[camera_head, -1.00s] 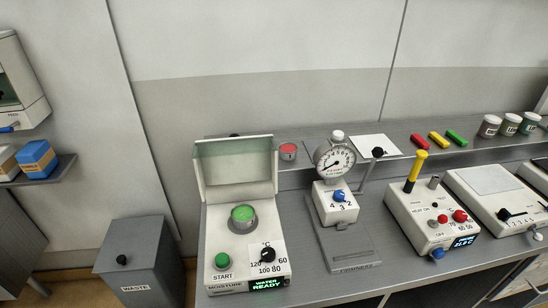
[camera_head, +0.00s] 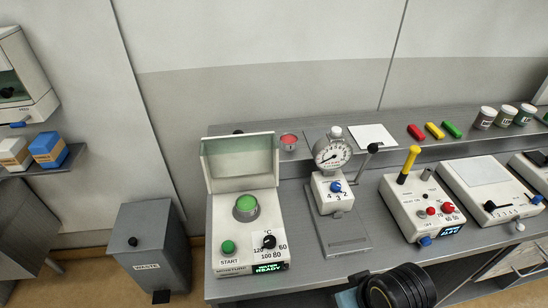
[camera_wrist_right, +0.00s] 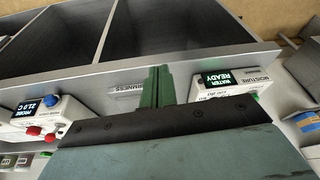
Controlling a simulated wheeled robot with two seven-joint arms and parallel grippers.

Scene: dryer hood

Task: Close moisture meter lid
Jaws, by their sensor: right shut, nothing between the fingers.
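The moisture meter (camera_head: 245,222) is a white box at the left end of the bench. Its lid (camera_head: 238,160) stands open, nearly upright at the back. A green round sample sits in a grey dish (camera_head: 246,208) inside; a green START button, a black dial and a lit "WATER READY" display are at the front. In the right wrist view the meter's front (camera_wrist_right: 222,84) shows upside down, right of the fingers. My right gripper (camera_wrist_right: 157,72) has its green fingers together and empty, near the bench front, apart from the meter. My left gripper is in neither view.
A white probe box (camera_head: 420,212) with a yellow handle is farther right. A raised shelf (camera_head: 300,150) runs behind. A grey waste bin (camera_head: 150,250) stands on the floor at left.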

